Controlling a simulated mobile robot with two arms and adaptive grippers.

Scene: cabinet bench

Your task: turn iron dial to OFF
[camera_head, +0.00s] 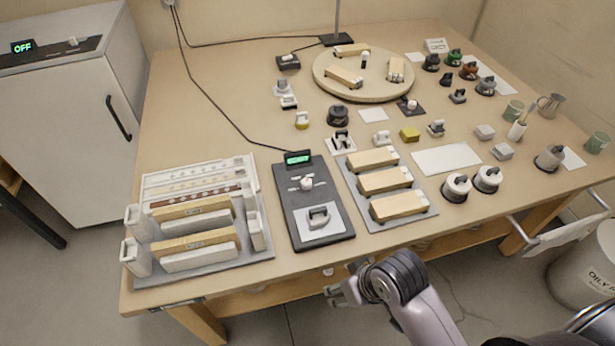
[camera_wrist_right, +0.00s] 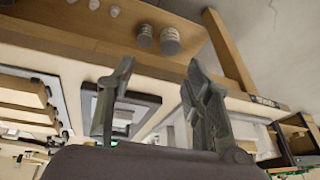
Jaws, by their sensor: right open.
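A dark control unit (camera_head: 310,235) lies flat near the front middle of the bench. It has a small lit green display (camera_head: 298,158) at its far end, with text too small to read surely. A pale dial (camera_head: 307,183) sits on its upper part, and a grey handle-like piece (camera_head: 319,217) rests on a white plate nearer the front. My right gripper (camera_head: 337,292) is in front of the bench's front edge, apart from the unit. In the right wrist view its two fingers (camera_wrist_right: 157,90) are spread with nothing between them. My left gripper is not in view.
A grey rack of bars (camera_head: 202,263) stands left of the unit. A tray with wooden blocks (camera_head: 415,218) stands close on its right. A black cable crosses the bench to the unit's far end. At left, a white cabinet (camera_head: 55,140) has a display (camera_head: 22,46) reading OFF.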

